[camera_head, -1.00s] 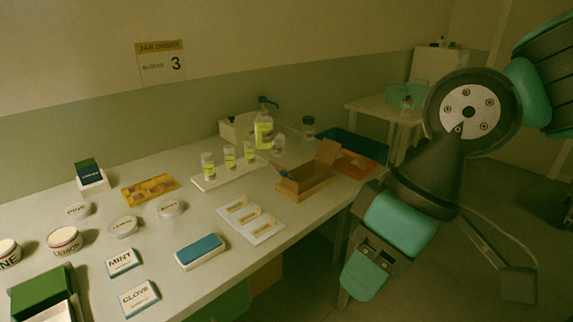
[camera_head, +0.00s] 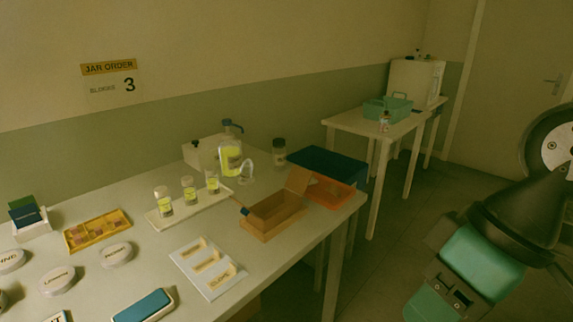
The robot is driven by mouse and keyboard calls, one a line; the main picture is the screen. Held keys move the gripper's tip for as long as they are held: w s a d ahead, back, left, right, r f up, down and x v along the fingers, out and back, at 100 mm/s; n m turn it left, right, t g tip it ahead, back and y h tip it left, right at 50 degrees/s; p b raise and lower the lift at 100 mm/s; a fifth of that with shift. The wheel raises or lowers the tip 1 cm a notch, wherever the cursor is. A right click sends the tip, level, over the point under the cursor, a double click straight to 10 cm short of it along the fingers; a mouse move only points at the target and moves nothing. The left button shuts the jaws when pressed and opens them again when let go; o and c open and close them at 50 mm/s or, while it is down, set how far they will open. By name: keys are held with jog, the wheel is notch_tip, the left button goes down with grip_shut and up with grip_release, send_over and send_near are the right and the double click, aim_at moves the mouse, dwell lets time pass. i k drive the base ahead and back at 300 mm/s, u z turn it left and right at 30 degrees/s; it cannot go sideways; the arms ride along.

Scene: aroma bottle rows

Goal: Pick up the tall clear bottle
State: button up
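The tallest clear bottle in view is a pump bottle (camera_head: 231,161) with yellow-green contents and a dark pump top, upright at the back of the near table. Three small clear bottles with yellow labels stand in a row on a white tray (camera_head: 205,209): left bottle (camera_head: 164,201), middle bottle (camera_head: 188,189), right bottle (camera_head: 212,182). A small bottle (camera_head: 384,121) stands on the far table. I cannot tell for certain which one the task names. My arm shows at the lower right, apart from all bottles; my gripper's fingers are outside the picture.
An open cardboard box (camera_head: 273,222), an orange and blue bin (camera_head: 335,191) and a dark-capped jar (camera_head: 279,152) stand near the row. A white label board (camera_head: 190,263) lies in front. The far table (camera_head: 345,125) holds a teal basket (camera_head: 377,111). Floor between the tables is open.

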aim_at(246, 171)
jog(key=z, duration=0.2)
jog(key=i, duration=0.75)
jog(key=u, duration=0.55)
jog(key=i, duration=0.85)
jog(key=u, duration=0.1)
